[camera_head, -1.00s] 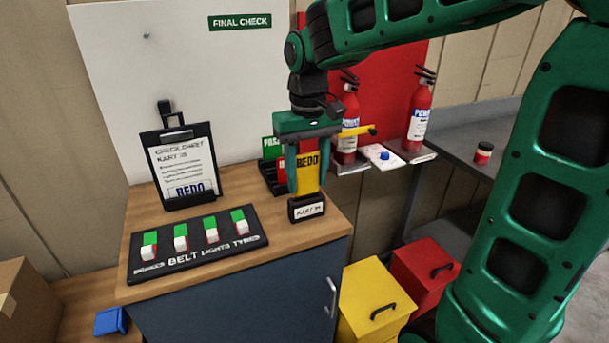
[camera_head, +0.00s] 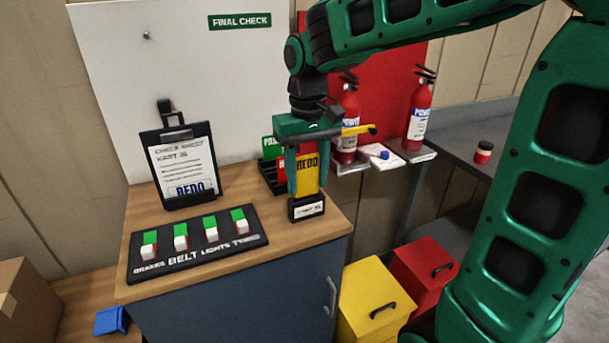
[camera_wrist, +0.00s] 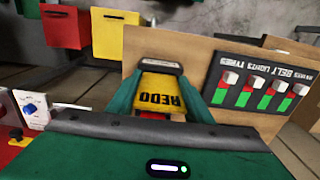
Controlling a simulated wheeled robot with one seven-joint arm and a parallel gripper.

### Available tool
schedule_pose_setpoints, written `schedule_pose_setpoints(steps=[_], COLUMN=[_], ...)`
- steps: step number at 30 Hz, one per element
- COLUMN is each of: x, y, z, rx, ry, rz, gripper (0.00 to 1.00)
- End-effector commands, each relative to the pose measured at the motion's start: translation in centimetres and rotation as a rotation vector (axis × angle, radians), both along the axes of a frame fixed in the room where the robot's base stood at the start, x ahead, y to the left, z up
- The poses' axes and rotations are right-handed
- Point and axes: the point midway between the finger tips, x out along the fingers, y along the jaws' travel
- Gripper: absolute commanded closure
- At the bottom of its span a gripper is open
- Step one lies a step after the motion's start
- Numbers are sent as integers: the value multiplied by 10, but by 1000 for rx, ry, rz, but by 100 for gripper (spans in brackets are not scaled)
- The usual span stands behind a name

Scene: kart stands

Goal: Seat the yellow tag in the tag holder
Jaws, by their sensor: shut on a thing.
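The yellow tag (camera_head: 308,181), lettered REDO, stands upright at the small black tag holder (camera_head: 306,207) near the cabinet top's right front corner. Its lower edge meets the holder's upper edge; how deep it sits inside is hidden.
Left of the holder lie a switch board (camera_head: 197,242) and a clipboard stand (camera_head: 183,168). A black rack (camera_head: 270,178) with red and green tags stands close behind my gripper. Fire extinguishers (camera_head: 418,118) are on the right. Yellow (camera_head: 372,298) and red (camera_head: 425,270) bins stand below.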

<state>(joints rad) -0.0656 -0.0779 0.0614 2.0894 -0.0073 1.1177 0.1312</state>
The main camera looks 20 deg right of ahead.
Motion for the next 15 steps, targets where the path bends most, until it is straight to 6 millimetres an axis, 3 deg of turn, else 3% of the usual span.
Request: schedule_pose_setpoints(steps=[15], x=[0], y=[0], z=[-11], rx=[0], ry=[0], rz=[0], gripper=[78])
